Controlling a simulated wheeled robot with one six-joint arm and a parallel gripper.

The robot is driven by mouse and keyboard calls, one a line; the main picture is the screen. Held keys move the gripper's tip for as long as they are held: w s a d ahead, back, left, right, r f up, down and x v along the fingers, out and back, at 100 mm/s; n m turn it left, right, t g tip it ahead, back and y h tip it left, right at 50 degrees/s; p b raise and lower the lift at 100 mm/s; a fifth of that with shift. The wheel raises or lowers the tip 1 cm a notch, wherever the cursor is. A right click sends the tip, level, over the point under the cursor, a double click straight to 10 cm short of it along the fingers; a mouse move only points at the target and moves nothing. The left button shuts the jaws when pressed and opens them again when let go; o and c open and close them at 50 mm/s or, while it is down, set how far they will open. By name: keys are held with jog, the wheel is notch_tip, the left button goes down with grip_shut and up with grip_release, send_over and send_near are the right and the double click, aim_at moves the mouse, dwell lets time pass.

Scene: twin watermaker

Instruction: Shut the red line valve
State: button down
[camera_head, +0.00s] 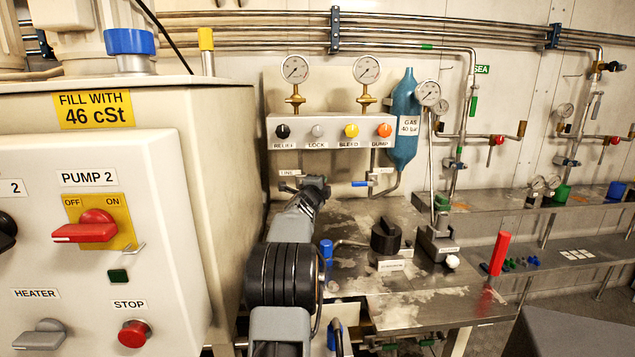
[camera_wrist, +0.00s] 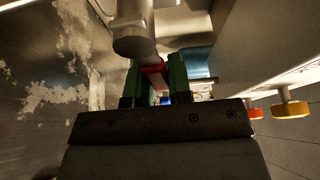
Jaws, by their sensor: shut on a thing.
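In the wrist view, my gripper (camera_wrist: 154,82) has its two green-padded fingers closed around a narrow red handle (camera_wrist: 152,69). The handle sits against a pale grey pipe or valve body (camera_wrist: 133,32). In the head view, my gripper (camera_head: 316,184) is at the pipework below the left end of the gauge panel, near a small label (camera_head: 289,172) that seems to read LINE. My arm and gripper hide the red handle there, so how far it is turned cannot be told.
The panel (camera_head: 330,142) with several knobs and two gauges is just above my gripper. A blue-handled lever (camera_head: 361,184) is to its right. The tall tank (camera_head: 225,150) stands close on the left. A black knob unit (camera_head: 386,238) sits on the stained bench (camera_head: 345,212).

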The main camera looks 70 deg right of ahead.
jog(key=shift+m, duration=0.3)
jog(key=c, duration=1)
grip_release()
jog(key=shift+f, duration=0.15)
jog(key=shift+c, duration=0.2)
jog(key=s+a, duration=0.1)
jog(key=a, duration=1.2)
jog(key=shift+a+b, duration=0.35)
jog(key=shift+b, duration=0.1)
